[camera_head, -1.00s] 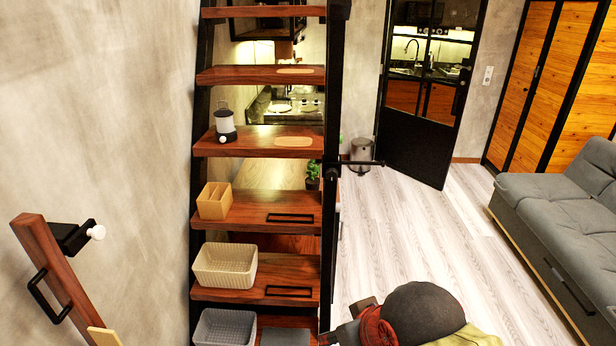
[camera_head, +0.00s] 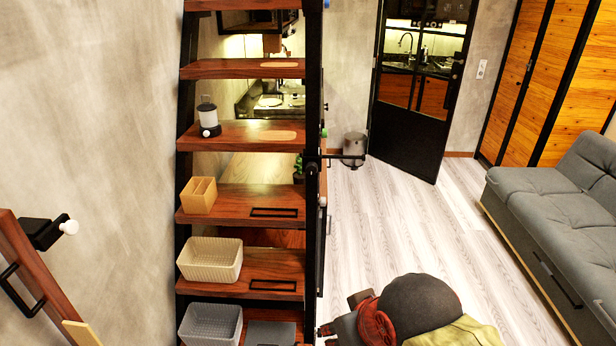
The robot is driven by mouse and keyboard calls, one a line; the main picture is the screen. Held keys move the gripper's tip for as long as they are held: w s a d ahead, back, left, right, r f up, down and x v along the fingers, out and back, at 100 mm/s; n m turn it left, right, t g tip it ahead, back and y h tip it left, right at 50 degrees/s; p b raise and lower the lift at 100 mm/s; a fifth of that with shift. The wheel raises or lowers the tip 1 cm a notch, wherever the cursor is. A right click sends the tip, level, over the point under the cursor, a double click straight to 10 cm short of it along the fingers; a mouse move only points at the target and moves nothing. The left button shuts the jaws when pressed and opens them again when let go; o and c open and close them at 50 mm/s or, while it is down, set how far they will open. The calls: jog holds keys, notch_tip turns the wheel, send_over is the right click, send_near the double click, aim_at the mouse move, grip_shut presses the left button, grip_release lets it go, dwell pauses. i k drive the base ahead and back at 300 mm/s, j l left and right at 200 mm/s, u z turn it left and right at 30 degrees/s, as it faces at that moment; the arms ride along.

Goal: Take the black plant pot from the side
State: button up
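A small green plant in a dark pot (camera_head: 299,178) shows in the head view, behind the open staircase and just left of its black right-hand post. The pot is tiny and dark in the picture and partly hidden by the stair, so its full shape and what it stands on are hard to tell. My gripper is not in view.
The wooden stair steps (camera_head: 225,204) hold a lantern (camera_head: 208,118), a tan box (camera_head: 199,196), a cream basket (camera_head: 210,260) and a grey basket (camera_head: 211,325). A black rounded object (camera_head: 420,306) with red and yellow cloth is near the bottom. Pale floor (camera_head: 385,230) is clear before the sofa (camera_head: 560,210).

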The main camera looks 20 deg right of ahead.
aim_at(299, 176)
jog(key=i+l, duration=0.1)
jog(key=l, duration=1.5)
jog(key=i+l, duration=0.65)
jog(key=i, duration=0.15)
jog(key=i+l, duration=0.8)
jog(key=i, duration=0.5)
